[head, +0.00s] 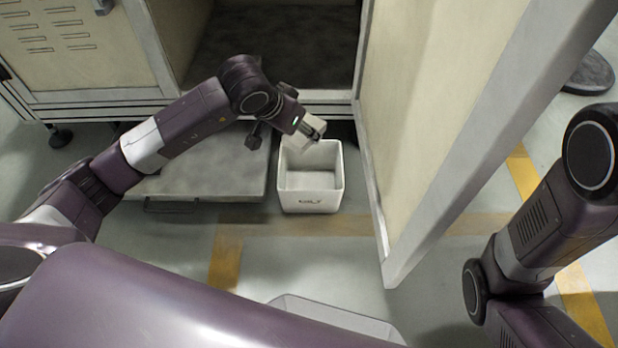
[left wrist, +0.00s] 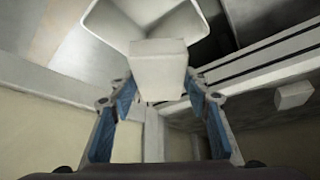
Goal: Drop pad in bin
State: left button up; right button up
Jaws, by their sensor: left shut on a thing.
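A white open bin (head: 310,193) stands on the floor in front of the cabinet, with dark lettering on its front. My left gripper (head: 314,131) is over the bin's back rim, angled down. In the left wrist view, its blue-sided fingers (left wrist: 159,88) are shut on a pale, block-shaped pad (left wrist: 158,68). The pad's far end overlaps the bin (left wrist: 105,25) in that view; I cannot tell how high above the bin it is. In the head view, the gripper partly hides the pad. My right arm is at the right, but its gripper is out of view.
An open cabinet door (head: 440,110) stands just right of the bin. A low grey platform (head: 205,170) is on its left. The cabinet's lower edge (head: 335,108) runs behind. A small pale block (left wrist: 293,94) shows at the right in the left wrist view.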

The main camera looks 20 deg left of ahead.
pick_arm(q)
notch_tip(320, 180, down, 5)
jog(key=b, duration=0.2)
jog(key=shift+r+b, duration=0.15)
jog(key=shift+b, duration=0.15)
jog(key=o, duration=1.2)
jog(key=shift+r, duration=0.1)
jog(key=shift+s+a+r, duration=0.1)
jog(key=shift+s+r, duration=0.1)
jog(key=shift+r, duration=0.1)
jog(key=v, duration=1.1)
jog(key=shift+s+r, duration=0.1)
